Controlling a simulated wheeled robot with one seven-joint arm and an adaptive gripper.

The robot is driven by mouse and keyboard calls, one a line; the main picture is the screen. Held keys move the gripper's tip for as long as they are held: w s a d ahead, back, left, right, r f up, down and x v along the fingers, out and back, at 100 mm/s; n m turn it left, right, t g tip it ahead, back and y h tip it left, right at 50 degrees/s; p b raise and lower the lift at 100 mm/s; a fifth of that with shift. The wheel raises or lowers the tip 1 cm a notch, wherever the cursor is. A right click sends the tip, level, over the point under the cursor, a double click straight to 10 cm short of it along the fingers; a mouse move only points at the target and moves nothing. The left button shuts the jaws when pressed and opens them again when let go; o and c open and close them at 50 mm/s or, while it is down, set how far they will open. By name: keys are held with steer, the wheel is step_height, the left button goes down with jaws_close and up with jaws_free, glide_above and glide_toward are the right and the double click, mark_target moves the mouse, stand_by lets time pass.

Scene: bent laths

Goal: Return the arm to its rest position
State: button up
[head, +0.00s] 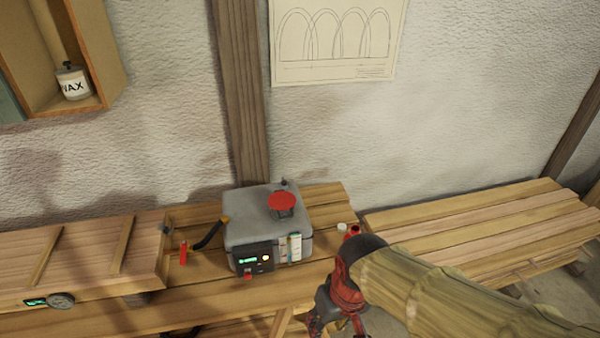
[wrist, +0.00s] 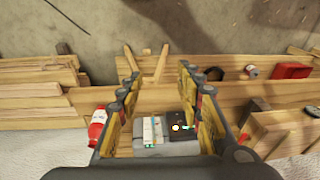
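My arm, in a tan ribbed sleeve, comes in from the lower right of the head view. My gripper (head: 322,318), dark below a red wrist, hangs at the bottom edge, to the right of the grey box and in front of the bench. Its fingertips are hard to make out there. In the wrist view my gripper (wrist: 158,84) has its two fingers well apart. Nothing is held between them. The grey box shows beyond and below the gap, at a distance.
The grey box (head: 245,228) with a red knob (head: 283,201) stands on the wooden bench (head: 205,315). A long wooden box (head: 70,258) with a gauge lies at left. Slatted planks (head: 470,232) are at right. A small white cap (head: 342,227) is near my arm. The wall is behind.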

steer(key=s+d+r+m+t+b, duration=0.1)
steer(key=d+r+t+b, duration=0.1)
steer(key=d, duration=0.4)
steer(key=s+d+r+m+t+h+b, duration=0.1)
steer(key=d+r+m+t+b, duration=0.1)
steer(key=d+r, duration=0.3)
steer(key=shift+s+d, duration=0.25)
steer(key=shift+d, duration=0.85)
